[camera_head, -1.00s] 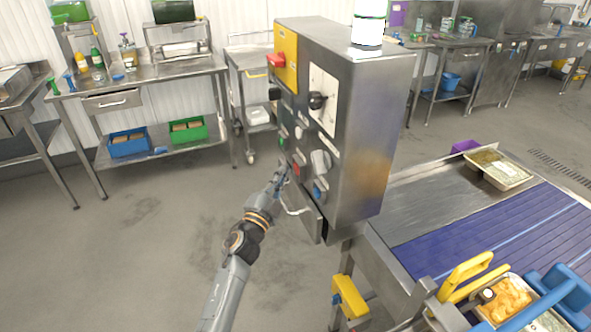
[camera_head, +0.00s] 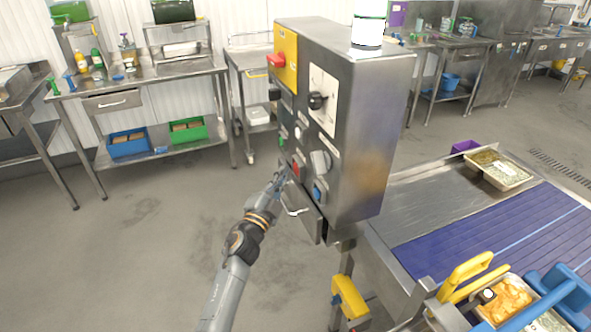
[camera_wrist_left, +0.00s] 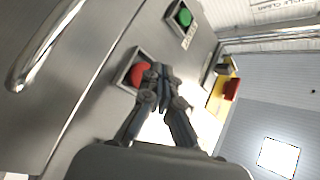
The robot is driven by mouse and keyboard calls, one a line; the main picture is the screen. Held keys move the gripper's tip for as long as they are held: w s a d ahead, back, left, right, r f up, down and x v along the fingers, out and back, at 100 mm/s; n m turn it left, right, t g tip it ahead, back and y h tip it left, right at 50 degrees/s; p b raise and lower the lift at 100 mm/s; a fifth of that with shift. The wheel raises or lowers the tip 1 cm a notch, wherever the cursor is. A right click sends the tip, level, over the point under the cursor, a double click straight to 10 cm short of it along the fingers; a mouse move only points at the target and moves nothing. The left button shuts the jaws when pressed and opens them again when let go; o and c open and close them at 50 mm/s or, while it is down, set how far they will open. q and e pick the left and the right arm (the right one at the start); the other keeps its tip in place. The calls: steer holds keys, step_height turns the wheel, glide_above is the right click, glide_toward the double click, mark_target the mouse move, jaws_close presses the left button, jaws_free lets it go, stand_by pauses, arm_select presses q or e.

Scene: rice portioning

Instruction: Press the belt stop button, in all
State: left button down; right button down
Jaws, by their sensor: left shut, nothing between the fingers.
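The red button (camera_wrist_left: 139,75), in a square frame on the steel control cabinet, shows in the left wrist view. It also shows small in the head view (camera_head: 296,169). My left gripper (camera_wrist_left: 158,71) is shut and empty, its fingertips overlapping the button's right edge in the wrist view. I cannot tell whether they touch it. In the head view my left gripper (camera_head: 281,178) is at the cabinet's front, just below and left of that button. A green button (camera_wrist_left: 184,17) sits farther up in the wrist view. My right gripper is not in view.
A yellow box with a red knob (camera_head: 276,61) is higher on the cabinet (camera_head: 365,120). A metal handle (camera_head: 294,208) juts out below the buttons. The blue belt (camera_head: 480,235) and a filled tray (camera_head: 497,167) are at right. The floor at left is clear.

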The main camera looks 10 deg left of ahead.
arm_select(q)
steer(key=shift+w+d, duration=0.1)
steer(key=shift+w+d, duration=0.15)
steer(key=shift+d, duration=0.15)
steer(key=shift+w+d+b, duration=0.25)
steer(key=shift+d+b, duration=0.05)
steer(key=shift+d, duration=0.1)
stand_by(0.8)
steer(key=shift+a+r, duration=0.1)
steer(key=shift+s+a+p, duration=0.35)
steer(key=shift+s+a, duration=0.15)
steer(key=shift+a, duration=0.15)
steer(key=s+a, duration=0.1)
steer(key=s+a+p, duration=0.1)
steer(key=a, duration=0.2)
steer(key=shift+s+a+p, duration=0.1)
steer(key=shift+s+p, duration=0.25)
steer(key=shift+s, duration=0.05)
